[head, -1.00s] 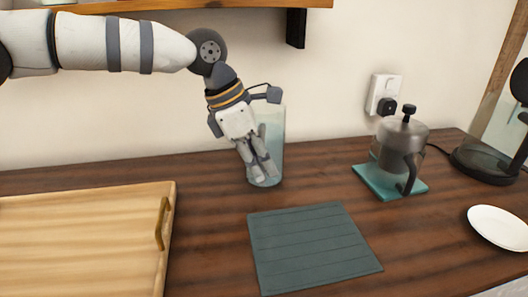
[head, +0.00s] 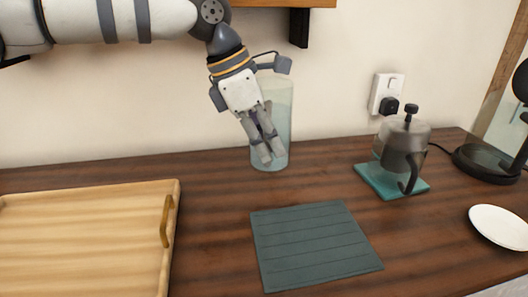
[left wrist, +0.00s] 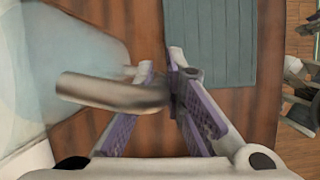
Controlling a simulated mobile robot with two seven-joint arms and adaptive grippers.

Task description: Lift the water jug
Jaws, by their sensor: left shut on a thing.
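The water jug (head: 279,118) is a tall, clear, pale-blue glass cylinder, upright in the head view. It appears to be slightly above the wooden counter, near the wall. My left gripper (head: 266,146) is in front of it and hides part of its side. In the left wrist view the jug (left wrist: 30,85) fills the left side, and its grey-brown metal handle (left wrist: 110,93) runs between the purple-padded fingers of my left gripper (left wrist: 163,72). The gripper is shut on this handle. My right gripper is not in view.
A slatted blue-grey mat (head: 312,245) lies in front of the jug. A wooden tray (head: 80,240) with a brass handle is at left. A coffee press (head: 402,145) on a teal coaster (head: 372,184) and a white plate (head: 500,227) are at right. A shelf bracket (head: 299,27) hangs above.

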